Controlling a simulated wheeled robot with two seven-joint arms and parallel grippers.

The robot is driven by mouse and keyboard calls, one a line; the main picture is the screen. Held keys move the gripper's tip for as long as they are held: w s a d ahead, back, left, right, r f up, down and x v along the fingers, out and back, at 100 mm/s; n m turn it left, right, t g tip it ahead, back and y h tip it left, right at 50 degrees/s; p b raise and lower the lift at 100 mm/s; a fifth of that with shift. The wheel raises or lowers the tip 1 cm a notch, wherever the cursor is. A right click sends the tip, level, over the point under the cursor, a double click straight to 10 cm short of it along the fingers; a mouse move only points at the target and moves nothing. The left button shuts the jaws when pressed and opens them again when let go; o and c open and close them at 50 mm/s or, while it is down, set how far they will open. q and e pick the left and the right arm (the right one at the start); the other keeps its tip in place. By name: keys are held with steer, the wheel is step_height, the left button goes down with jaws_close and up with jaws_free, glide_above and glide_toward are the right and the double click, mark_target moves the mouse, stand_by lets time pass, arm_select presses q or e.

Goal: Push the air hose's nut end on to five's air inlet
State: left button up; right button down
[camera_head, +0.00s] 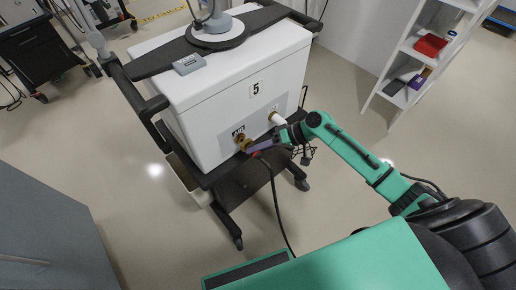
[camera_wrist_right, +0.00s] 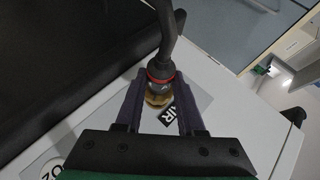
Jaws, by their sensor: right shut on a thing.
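Ventilator five is a white box (camera_head: 205,95) with a "5" label on a dark cart. On its front are an AIR label (camera_head: 238,130) and, just below it, a brass fitting (camera_head: 241,139). My right gripper (camera_head: 251,147) is at this fitting, shut on the end of the black air hose (camera_head: 276,200). In the right wrist view, the fingers (camera_wrist_right: 159,80) flank the red-ringed hose end (camera_wrist_right: 160,72). Brass (camera_wrist_right: 158,98) shows directly beyond the ring, beside the AIR label (camera_wrist_right: 167,115). I cannot tell whether nut and inlet are fully seated. My left gripper is out of view.
A second fitting with a white connector (camera_head: 277,119) sits right of the air inlet, close to my right arm. The cart's black handle (camera_head: 135,90) juts out at left. A white shelf (camera_head: 400,75) stands at right. A grey cabinet (camera_head: 45,225) stands at lower left.

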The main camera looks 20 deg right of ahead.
steer(key=shift+w+a+b, duration=0.3)
steer(key=shift+w+b, duration=0.3)
steer(key=shift+w, duration=0.3)
steer(key=shift+w+a, duration=0.1)
steer(key=shift+w, duration=0.1)
steer(key=shift+r, duration=0.15)
stand_by(0.7)
steer(key=shift+c, duration=2.2)
jaws_free()
steer(key=shift+w+a, duration=0.1)
